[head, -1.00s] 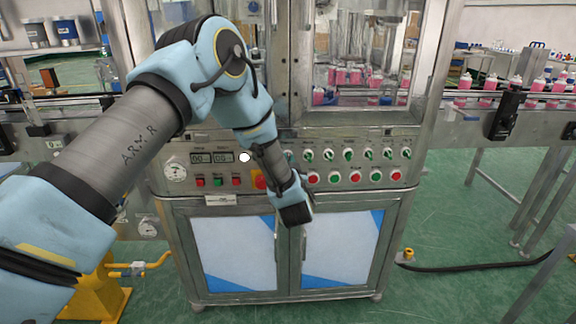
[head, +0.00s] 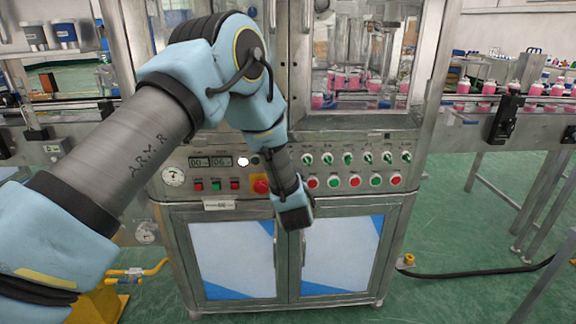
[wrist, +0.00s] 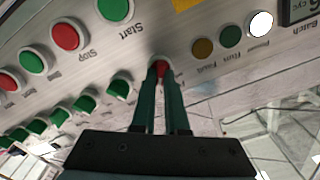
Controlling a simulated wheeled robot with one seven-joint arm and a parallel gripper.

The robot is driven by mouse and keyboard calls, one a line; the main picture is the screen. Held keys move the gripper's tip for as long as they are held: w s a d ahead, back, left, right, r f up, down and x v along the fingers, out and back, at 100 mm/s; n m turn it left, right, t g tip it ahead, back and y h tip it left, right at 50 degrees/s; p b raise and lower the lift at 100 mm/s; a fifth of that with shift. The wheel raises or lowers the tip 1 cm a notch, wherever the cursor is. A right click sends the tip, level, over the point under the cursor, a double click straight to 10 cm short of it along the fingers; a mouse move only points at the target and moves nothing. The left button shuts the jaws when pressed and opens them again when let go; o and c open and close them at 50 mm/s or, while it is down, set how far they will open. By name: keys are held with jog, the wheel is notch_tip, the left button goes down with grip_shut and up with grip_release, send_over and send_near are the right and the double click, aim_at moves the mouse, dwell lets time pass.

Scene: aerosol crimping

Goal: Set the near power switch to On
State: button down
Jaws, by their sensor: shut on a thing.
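My gripper (wrist: 162,72) is shut on a small red switch handle (wrist: 160,68) on the machine's control panel (wrist: 100,60). Only the red tip shows between the two dark green fingers, so its On or Off position cannot be read. In the head view my arm hides this switch and the fingertips. A white lamp (head: 243,161) is lit on the panel, and it also shows in the wrist view (wrist: 261,25) beside an unlit green and an amber lamp.
A red stop knob (head: 261,185) on yellow sits left of my wrist. Rows of green switches (head: 345,159) and red and green buttons (head: 354,181) lie to its right. Cabinet doors (head: 340,255) are below. A conveyor with pink bottles (head: 515,90) runs at right.

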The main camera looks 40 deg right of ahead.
jog(key=c, duration=0.9)
grip_release()
jog(key=shift+c, duration=0.2)
jog(key=b+v, duration=0.2)
jog(key=v, duration=0.9)
jog(key=shift+b, duration=0.35)
jog(key=shift+w, duration=0.1)
